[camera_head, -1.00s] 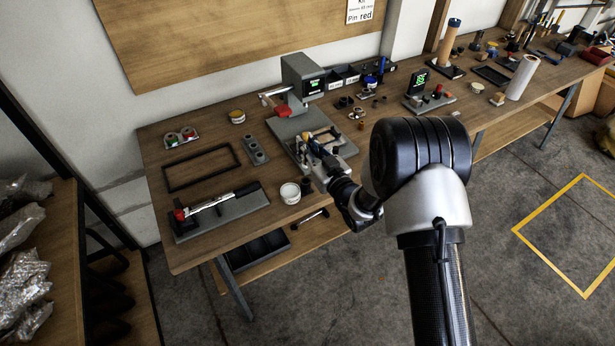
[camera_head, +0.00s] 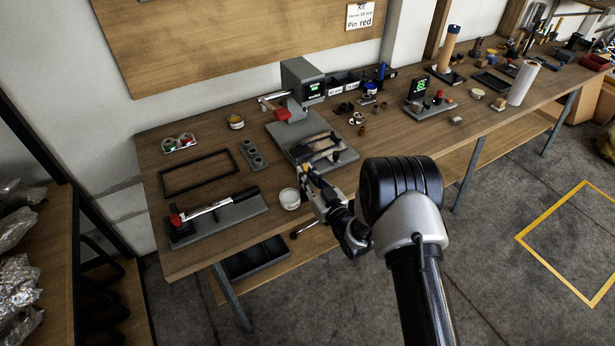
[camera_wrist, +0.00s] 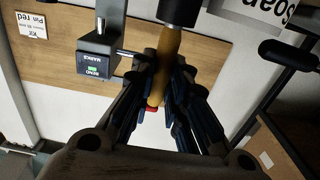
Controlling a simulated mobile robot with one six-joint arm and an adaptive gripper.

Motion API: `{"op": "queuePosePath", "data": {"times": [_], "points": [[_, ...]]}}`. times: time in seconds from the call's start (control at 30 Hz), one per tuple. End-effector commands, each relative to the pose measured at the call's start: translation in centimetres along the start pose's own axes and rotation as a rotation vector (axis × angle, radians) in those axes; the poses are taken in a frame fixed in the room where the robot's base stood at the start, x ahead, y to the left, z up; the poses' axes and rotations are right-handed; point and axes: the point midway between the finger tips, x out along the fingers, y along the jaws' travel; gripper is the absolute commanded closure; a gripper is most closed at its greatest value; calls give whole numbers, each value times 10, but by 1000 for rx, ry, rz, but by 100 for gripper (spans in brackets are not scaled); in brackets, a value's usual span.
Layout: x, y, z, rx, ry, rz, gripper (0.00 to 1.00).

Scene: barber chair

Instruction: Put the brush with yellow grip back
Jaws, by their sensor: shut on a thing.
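My gripper (camera_head: 307,170) is shut on the brush with yellow grip, above the workbench's front edge area. In the wrist view, the brush's yellow-tan handle (camera_wrist: 168,58) runs between the dark fingers of my gripper (camera_wrist: 166,85), with a black part (camera_wrist: 181,10) at the top edge of the picture. In the head view the brush is small and mostly hidden by the fingers. A white cup (camera_head: 289,199) stands just left of my gripper.
The grey press (camera_head: 301,85) and its base plate stand behind my gripper. A black frame (camera_head: 200,174), a grey block with round holes (camera_head: 252,155) and a lever tool on a grey plate (camera_head: 215,216) lie to the left.

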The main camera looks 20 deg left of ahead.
Motion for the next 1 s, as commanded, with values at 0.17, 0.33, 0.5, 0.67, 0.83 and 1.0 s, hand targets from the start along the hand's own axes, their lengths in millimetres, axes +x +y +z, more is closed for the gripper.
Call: {"op": "queuePosePath", "data": {"times": [0.17,0.33,0.5,0.67,0.83,1.0], "points": [[0,0,4,0,-1,0,84],[0,0,3,1,-1,0,72],[0,0,3,1,-1,0,66],[0,0,3,1,-1,0,66],[0,0,-1,1,-1,0,66],[-27,1,0,4,-6,2,66]]}}
